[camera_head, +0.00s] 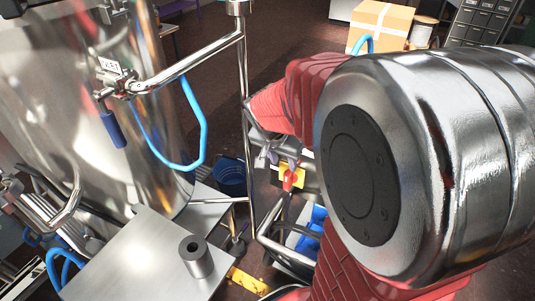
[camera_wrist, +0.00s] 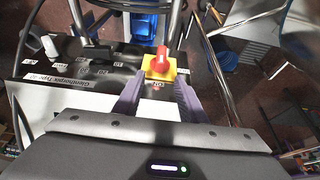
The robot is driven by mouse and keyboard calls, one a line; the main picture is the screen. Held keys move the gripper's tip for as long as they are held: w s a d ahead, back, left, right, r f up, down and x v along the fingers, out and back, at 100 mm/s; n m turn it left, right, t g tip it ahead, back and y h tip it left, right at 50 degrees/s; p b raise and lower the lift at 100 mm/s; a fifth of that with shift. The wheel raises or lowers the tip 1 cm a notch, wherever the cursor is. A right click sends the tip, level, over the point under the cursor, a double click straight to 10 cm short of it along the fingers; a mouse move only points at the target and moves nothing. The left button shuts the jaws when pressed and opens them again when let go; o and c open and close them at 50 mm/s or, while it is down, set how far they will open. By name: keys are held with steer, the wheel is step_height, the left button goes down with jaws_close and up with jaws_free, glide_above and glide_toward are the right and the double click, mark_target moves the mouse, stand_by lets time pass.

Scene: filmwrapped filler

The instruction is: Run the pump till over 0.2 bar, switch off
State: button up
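A red rotary switch knob (camera_wrist: 161,57) sits on a yellow square plate (camera_wrist: 163,73) on a dark labelled panel (camera_wrist: 90,72). The red knob also shows in the head view (camera_head: 290,178), low in the middle. In the wrist view my gripper (camera_wrist: 157,90) has its two purple fingers apart, on either side just in front of the yellow plate. In the head view my arm hides much of the panel. No pressure reading is legible.
A large steel tank (camera_head: 75,95) with a blue-handled valve (camera_head: 113,128) and a blue hose (camera_head: 203,120) stands at the left. A steel frame post (camera_head: 246,120) rises near the switch. A blue bucket (camera_head: 230,178) and a cardboard box (camera_head: 382,22) stand farther back.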

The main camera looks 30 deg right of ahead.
mark_target(288, 175)
steer(key=x, duration=1)
steer(key=shift+c, duration=0.7)
jaws_close()
steer(key=shift+a, duration=0.25)
steer(key=shift+d, duration=0.15)
